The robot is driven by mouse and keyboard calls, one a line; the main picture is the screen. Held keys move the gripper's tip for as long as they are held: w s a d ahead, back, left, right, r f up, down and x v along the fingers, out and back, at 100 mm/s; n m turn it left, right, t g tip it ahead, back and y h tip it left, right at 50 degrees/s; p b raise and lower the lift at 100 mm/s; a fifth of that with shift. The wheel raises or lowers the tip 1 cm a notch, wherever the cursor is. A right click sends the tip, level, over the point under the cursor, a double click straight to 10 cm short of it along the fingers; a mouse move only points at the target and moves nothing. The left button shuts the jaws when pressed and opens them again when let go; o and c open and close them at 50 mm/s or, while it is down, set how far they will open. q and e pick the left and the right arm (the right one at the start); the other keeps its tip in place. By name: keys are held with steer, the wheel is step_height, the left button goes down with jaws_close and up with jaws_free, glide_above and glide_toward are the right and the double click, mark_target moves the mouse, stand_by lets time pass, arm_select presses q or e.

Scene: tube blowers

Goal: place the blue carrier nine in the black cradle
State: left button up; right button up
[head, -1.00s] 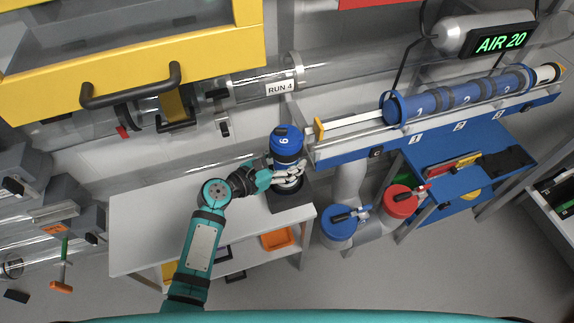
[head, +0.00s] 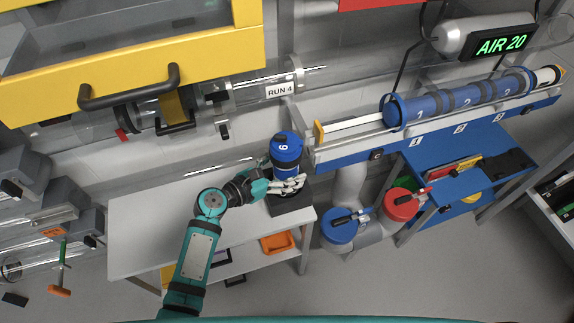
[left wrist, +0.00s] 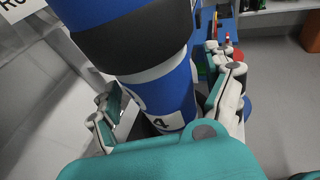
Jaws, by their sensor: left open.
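The blue carrier (head: 287,147) has dark bands and a digit on its top that reads as a 6 or an upside-down 9. It stands nearly upright at the black cradle (head: 291,203) on the white table. Its lower end is hidden by fingers, so I cannot tell how deep it sits. My left gripper (head: 287,185) is open, with its fingers around the carrier's lower part. In the left wrist view the carrier's blue body (left wrist: 165,88) fills the space between the open fingers (left wrist: 165,115), with a white label low on it. My right gripper is not in view.
A rack (head: 345,147) holding several blue numbered carriers is close on the right. Blue- and red-lidded pipe ends (head: 340,230) stand right of the table. A clear tube marked RUN 4 and a yellow-framed cabinet (head: 150,95) are behind. The table's left part (head: 150,235) is clear.

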arm_select(q)
steer(key=v, duration=1.1)
steer(key=shift+d, duration=0.15)
steer(key=shift+c, duration=0.2)
stand_by(0.6)
